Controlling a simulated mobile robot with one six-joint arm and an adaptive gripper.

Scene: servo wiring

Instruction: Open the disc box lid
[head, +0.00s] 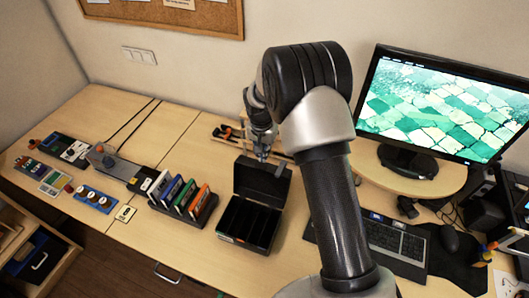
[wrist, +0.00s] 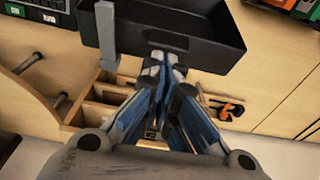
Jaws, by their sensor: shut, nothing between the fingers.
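The black disc box stands on the table in the head view, its lid (head: 258,184) raised upright at the back of the compartmented base (head: 244,226). A grey tab (head: 281,169) sticks up at the lid's right edge. My gripper (head: 263,157) is at the lid's top edge, shut and empty. In the wrist view the closed blue-grey fingers (wrist: 165,56) are against or just in front of the lid's near edge (wrist: 205,55). The grey tab (wrist: 108,38) is left of them. I cannot tell whether the fingertips touch the lid.
A rack of coloured disc cases (head: 181,195) stands left of the box. A wooden holder with tools (head: 226,131) is behind the lid, also below the fingers in the wrist view (wrist: 112,88). The keyboard (head: 385,236) and monitor (head: 440,100) are at the right.

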